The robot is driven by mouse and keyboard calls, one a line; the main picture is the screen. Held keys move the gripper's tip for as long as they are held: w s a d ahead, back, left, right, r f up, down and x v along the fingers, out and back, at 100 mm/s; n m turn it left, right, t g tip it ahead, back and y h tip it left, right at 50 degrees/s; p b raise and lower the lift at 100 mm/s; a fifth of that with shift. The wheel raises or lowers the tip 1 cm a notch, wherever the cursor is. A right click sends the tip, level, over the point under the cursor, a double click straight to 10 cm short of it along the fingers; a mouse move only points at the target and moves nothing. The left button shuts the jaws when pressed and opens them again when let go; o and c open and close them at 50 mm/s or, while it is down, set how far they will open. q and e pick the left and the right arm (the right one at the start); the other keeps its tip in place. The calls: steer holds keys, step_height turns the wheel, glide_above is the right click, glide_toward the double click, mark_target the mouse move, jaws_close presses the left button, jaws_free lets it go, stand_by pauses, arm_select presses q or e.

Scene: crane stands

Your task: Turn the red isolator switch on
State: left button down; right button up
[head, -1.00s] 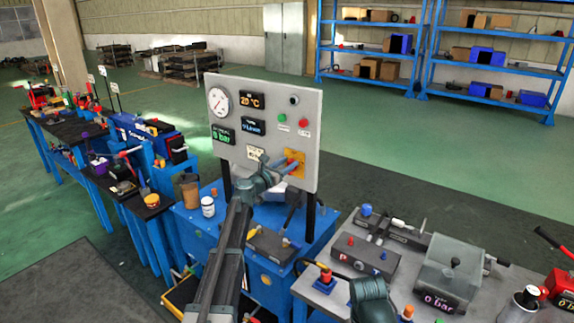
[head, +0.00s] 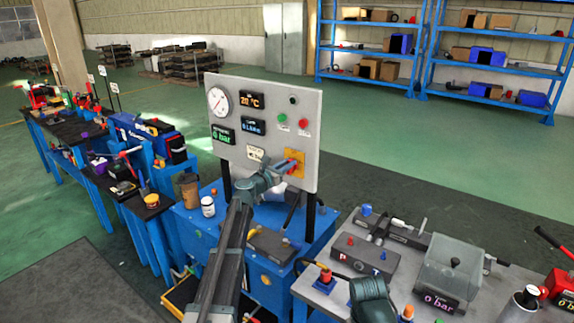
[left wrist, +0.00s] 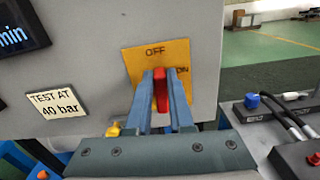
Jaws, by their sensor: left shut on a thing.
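The red isolator switch (left wrist: 161,90) sits on a yellow plate (left wrist: 142,62) marked OFF at the top and ON at the right. Its handle stands about upright in the left wrist view, its upper end below OFF. The plate (head: 294,155) is at the lower right of the grey panel (head: 262,95) in the head view. My left gripper (left wrist: 162,88) is shut on the red handle, with one blue finger on each side. The fingers (head: 282,169) also show at the plate in the head view. My right gripper's fingers are not in view.
The panel stands on a blue bench (head: 185,225) with a white jar (head: 208,207). Green and red buttons (head: 304,123) are above the switch. A grey table (head: 395,293) with blocks and a clear-covered box (head: 452,262) stands at right. Open floor lies behind.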

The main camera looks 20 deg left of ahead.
mark_target(300, 166)
arm_select(q)
steer(key=m, duration=0.2)
steer(key=d+m, duration=0.1)
steer(key=m, duration=0.1)
steer(key=shift+s+f, duration=0.15)
steer(key=shift+s, duration=0.05)
steer(key=m, duration=0.3)
steer(key=m+b, duration=0.1)
steer(key=shift+s+d+f+m, duration=0.15)
steer(key=shift+d+f+m, duration=0.15)
steer(key=shift+m, duration=0.1)
steer(key=m, duration=0.3)
steer(key=f+m, duration=0.1)
steer(key=shift+s+d+b, duration=0.1)
steer(key=shift+d+b, duration=0.15)
steer(key=shift+b, duration=0.1)
steer(key=shift+f+m+b, duration=0.15)
steer(key=shift+m+b, duration=0.05)
steer(key=shift+m, duration=0.85)
steer(key=shift+f+m+b, duration=0.15)
steer(key=shift+m, duration=0.9)
steer(key=c, duration=0.8)
jaws_free()
steer(key=v, duration=1.3)
steer(key=shift+s, duration=0.4)
